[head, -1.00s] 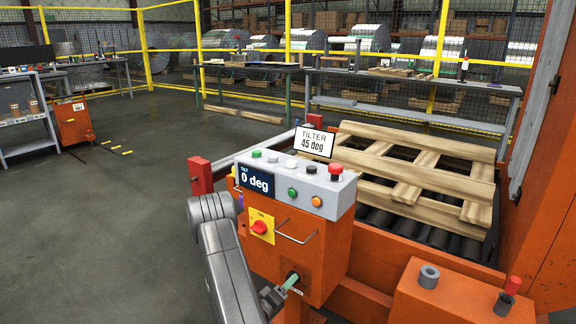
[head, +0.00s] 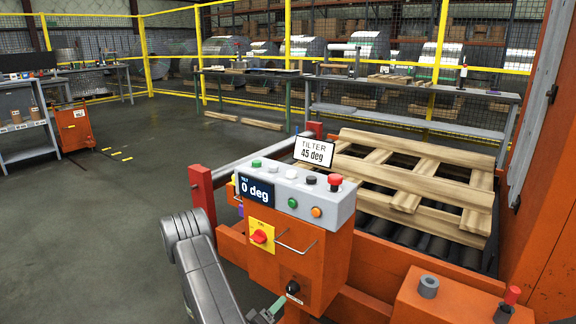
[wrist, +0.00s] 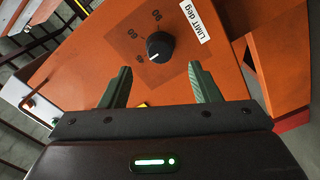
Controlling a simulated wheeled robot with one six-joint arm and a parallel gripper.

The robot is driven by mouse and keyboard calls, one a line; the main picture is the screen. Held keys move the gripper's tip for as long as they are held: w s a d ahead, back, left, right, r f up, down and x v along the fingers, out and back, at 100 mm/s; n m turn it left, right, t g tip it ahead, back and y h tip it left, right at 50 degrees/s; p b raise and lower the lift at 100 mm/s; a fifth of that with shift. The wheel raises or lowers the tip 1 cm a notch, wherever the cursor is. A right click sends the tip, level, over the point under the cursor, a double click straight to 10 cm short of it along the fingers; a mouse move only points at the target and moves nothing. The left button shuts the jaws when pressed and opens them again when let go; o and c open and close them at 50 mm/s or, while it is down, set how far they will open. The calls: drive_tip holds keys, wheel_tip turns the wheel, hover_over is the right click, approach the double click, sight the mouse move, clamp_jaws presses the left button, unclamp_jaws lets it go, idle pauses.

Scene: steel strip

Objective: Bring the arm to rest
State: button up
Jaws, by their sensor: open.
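My gripper (wrist: 161,88) shows in the wrist view with its two green fingers apart and nothing between them. Ahead of the fingers is a black knob (wrist: 160,46) on an orange panel, with a degree scale and a "LIMIT deg" label (wrist: 194,20). In the head view the same knob (head: 293,287) is on the lower front of the orange control pedestal (head: 322,262). My gripper's fingers (head: 270,311) are just below and left of the knob, apart from it, partly cut off by the bottom edge. My grey arm reaches in from the lower left.
The control box (head: 297,200) carries buttons, a "0 deg" display (head: 256,190) and a "TILTER 45 deg" sign (head: 314,152). A wooden pallet (head: 410,180) lies on rollers behind it. An orange housing (head: 450,298) is close on the right. Open floor (head: 130,200) lies left.

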sight(290, 292)
drive_tip(key=p+v, duration=0.1)
drive_tip(key=v, duration=0.6)
drive_tip(key=b+x, duration=0.3)
drive_tip(key=x, duration=1.1)
drive_tip(key=shift+w+d, duration=0.1)
drive_tip(key=shift+d, duration=0.05)
drive_tip(key=shift+m, duration=0.8)
drive_tip(key=m+b, duration=0.1)
drive_tip(key=m, duration=0.3)
drive_tip(key=shift+f, duration=0.1)
drive_tip(key=m+b, duration=0.1)
drive_tip(key=m, duration=0.5)
drive_tip(key=shift+a, duration=0.2)
drive_tip(key=p+v, duration=0.1)
drive_tip(key=v, duration=0.5)
drive_tip(key=shift+s+a, duration=0.2)
drive_tip(key=shift+s, duration=0.1)
